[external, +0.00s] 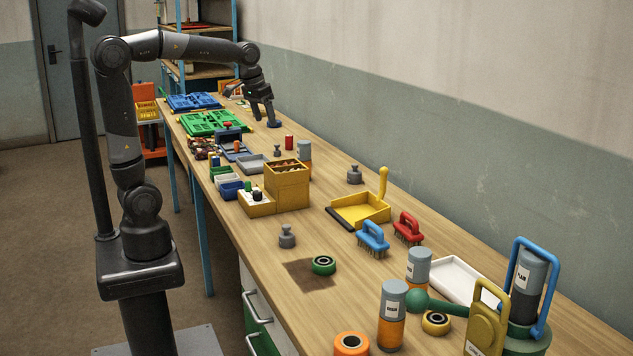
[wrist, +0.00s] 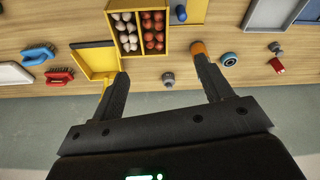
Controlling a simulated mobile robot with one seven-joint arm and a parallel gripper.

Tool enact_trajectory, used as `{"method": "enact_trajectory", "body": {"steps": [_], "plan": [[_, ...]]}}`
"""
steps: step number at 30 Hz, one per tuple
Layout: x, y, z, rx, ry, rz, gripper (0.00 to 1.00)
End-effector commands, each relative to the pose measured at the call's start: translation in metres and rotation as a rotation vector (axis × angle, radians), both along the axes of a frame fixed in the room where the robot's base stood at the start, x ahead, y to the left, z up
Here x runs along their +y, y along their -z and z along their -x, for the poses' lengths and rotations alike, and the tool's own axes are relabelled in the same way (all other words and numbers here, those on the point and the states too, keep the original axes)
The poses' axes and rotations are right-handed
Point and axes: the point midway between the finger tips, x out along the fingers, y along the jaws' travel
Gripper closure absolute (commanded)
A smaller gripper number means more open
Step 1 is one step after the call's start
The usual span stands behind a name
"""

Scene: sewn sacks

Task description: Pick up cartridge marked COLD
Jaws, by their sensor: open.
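Several grey-and-orange cartridges with white labels show in the external view: one stands by the yellow organizer (external: 305,152), one (external: 417,268) and another (external: 391,318) stand at the near end, and a darker one (external: 526,278) sits in a blue-handled holder. The label lettering is too small to read. My gripper (external: 264,114) is open and empty above the far part of the bench. In the wrist view, my gripper (wrist: 160,68) has its fingers apart. An orange end (wrist: 197,47), apparently the cartridge by the organizer, shows beyond the right fingertip, which hides the rest.
The yellow organizer (external: 287,188) holds white and brown balls. A yellow dustpan (external: 361,210), blue brush (external: 373,238), red brush (external: 408,228) and grey weight (external: 354,175) stand on the bench. Green (external: 212,123) and blue trays lie at the far end. The wall runs along the right side.

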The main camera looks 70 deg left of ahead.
Motion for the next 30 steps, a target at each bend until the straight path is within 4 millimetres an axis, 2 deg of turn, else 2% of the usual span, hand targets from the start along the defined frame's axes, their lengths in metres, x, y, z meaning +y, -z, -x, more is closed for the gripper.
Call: {"method": "enact_trajectory", "body": {"steps": [1, 8, 12, 18, 24, 30], "plan": [[0.008, 0.002, -0.017, 0.020, -0.019, 0.005, 0.28], [0.045, 0.015, -0.084, 0.098, -0.100, 0.025, 0.28], [0.070, 0.032, -0.122, 0.147, -0.151, 0.037, 0.28], [0.107, 0.064, -0.168, 0.212, -0.218, 0.053, 0.28], [0.131, 0.089, -0.194, 0.252, -0.260, 0.064, 0.28], [0.138, 0.105, -0.200, 0.265, -0.273, 0.067, 0.28]]}}
